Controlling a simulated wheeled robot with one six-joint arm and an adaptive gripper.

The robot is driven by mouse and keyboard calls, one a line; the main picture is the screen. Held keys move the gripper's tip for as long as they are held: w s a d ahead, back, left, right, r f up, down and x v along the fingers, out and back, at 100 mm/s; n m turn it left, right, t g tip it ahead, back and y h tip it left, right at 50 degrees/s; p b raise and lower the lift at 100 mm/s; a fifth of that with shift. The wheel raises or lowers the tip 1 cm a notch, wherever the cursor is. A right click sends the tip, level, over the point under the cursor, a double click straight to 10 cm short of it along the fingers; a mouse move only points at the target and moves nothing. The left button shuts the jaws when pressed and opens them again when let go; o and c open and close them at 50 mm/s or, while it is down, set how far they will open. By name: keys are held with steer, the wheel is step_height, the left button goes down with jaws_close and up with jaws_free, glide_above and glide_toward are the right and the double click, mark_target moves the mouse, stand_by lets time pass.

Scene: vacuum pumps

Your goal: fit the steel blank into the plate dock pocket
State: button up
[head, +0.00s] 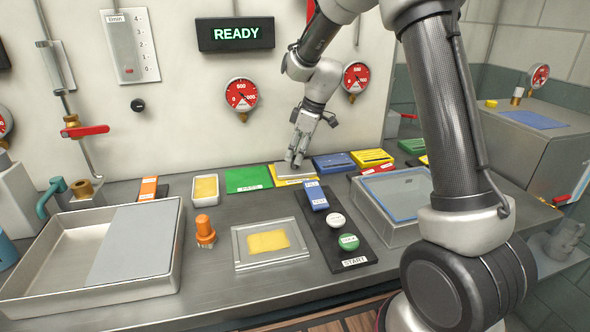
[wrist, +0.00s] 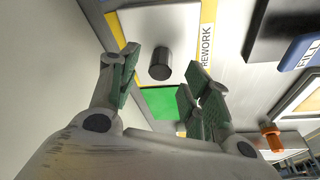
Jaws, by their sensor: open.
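A flat steel blank (wrist: 185,35) with a dark round knob (wrist: 160,63) lies on the yellow-edged REWORK mat (wrist: 208,60). In the head view the blank (head: 291,169) is at the back of the bench, partly hidden by my gripper (head: 295,158). My gripper is open and points down over the blank. In the wrist view its fingers (wrist: 163,78) are spread, with the knob showing in the gap between them. I cannot tell how far the tips are above it. A grey frame, likely the plate dock (head: 240,257), lies at the front middle with a yellow patch (head: 268,241) inside.
A green mat (head: 248,179) is left of the REWORK mat. The black START panel (head: 352,262) with a blue switch (head: 316,194) is right of the frame. An orange knob (head: 205,231) stands left of the frame, near a big metal tray (head: 60,307). A READY sign (head: 236,34) is lit.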

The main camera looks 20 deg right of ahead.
steer(key=x, duration=0.2)
steer(key=shift+a+f, duration=0.1)
steer(key=shift+f, duration=0.25)
jaws_close()
steer(key=shift+r, duration=0.1)
